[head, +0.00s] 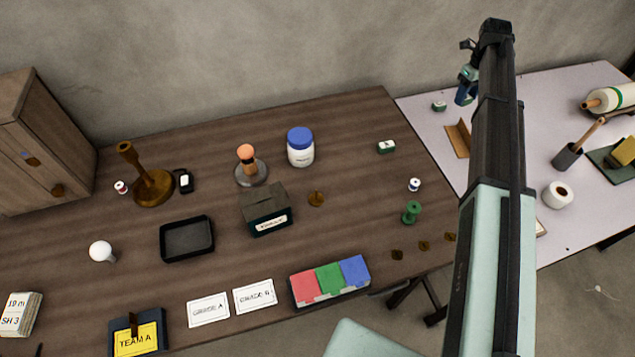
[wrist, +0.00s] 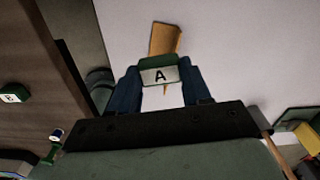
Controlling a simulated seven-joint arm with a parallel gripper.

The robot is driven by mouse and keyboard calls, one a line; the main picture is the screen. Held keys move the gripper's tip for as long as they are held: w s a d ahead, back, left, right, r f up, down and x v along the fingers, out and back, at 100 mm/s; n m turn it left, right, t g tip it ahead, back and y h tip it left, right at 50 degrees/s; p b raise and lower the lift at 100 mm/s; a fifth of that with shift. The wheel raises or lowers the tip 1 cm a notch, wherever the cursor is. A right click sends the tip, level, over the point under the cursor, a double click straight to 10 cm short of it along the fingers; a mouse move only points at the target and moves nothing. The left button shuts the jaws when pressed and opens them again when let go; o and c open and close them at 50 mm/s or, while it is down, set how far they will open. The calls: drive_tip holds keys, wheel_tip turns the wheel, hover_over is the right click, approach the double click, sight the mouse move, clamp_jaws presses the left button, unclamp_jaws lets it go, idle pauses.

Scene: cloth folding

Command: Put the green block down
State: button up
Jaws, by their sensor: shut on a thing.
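The green block (wrist: 158,72) has a green top and a white face marked "A". It shows in the wrist view between the two blue fingers of my gripper (wrist: 160,79), which is shut on it. In the head view my gripper (head: 466,90) is at the upper right, over the pale table. The fingers partly hide the block's sides, and I cannot clearly make it out in the head view. Its height above the table is hard to tell.
A brown wooden holder (head: 458,138) stands on the pale table (head: 530,100), with a small green-and-white block (head: 439,106) near it. Another such block (head: 387,147) is on the dark wooden table (head: 350,120).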

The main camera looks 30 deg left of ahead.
drive_tip(key=s+a+r+n, duration=0.1)
drive_tip(key=s+a, duration=0.2)
drive_tip(key=a, duration=0.5)
drive_tip(key=s+a+r+n, duration=0.1)
drive_tip(key=s+a, duration=0.3)
drive_tip(key=a, duration=0.4)
wheel_tip(320, 180, up, 4)
drive_tip(key=n, duration=1.4)
hover_over(336, 139)
drive_tip(key=shift+f, duration=0.1)
drive_tip(key=shift+f, duration=0.1)
drive_tip(key=shift+f, duration=4.9)
drive_tip(key=shift+f, duration=0.15)
